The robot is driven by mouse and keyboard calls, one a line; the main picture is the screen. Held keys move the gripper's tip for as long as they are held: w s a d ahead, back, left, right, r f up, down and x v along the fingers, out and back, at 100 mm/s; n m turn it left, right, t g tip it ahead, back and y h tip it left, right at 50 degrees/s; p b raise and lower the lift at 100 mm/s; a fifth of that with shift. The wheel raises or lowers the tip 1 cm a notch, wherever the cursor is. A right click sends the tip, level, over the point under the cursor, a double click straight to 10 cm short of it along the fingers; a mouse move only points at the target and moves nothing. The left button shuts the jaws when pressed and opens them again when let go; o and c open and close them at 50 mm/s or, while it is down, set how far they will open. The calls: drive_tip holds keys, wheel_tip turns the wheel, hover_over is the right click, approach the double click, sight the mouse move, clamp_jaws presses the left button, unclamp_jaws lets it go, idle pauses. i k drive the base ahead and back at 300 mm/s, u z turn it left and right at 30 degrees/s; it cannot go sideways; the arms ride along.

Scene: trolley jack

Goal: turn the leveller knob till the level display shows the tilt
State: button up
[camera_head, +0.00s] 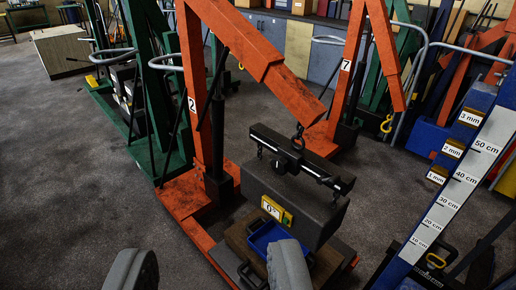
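A black load leveller bar (318,172) hangs from the hook (298,138) of the orange crane marked 2 (225,35). A dark round part sits near its middle, and a dark end piece is at its right; I cannot tell which is the knob. Below hangs a dark grey block (300,203). The yellow level display (276,210) on its front seems to read 0°. My gripper (210,268) shows as two grey fingers at the bottom edge, wide apart and empty. The right finger is in front of the blue tray, below the block; neither appears to touch the leveller.
A blue tray (262,236) lies on a brown box (238,240) under the block. A blue post with a centimetre scale (450,190) stands at right. Green and orange cranes crowd the back. Grey floor is clear at left.

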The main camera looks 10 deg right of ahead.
sight(280, 166)
drive_tip(key=u, duration=0.15)
drive_tip(key=i, duration=1.45)
drive_tip(key=z, duration=0.15)
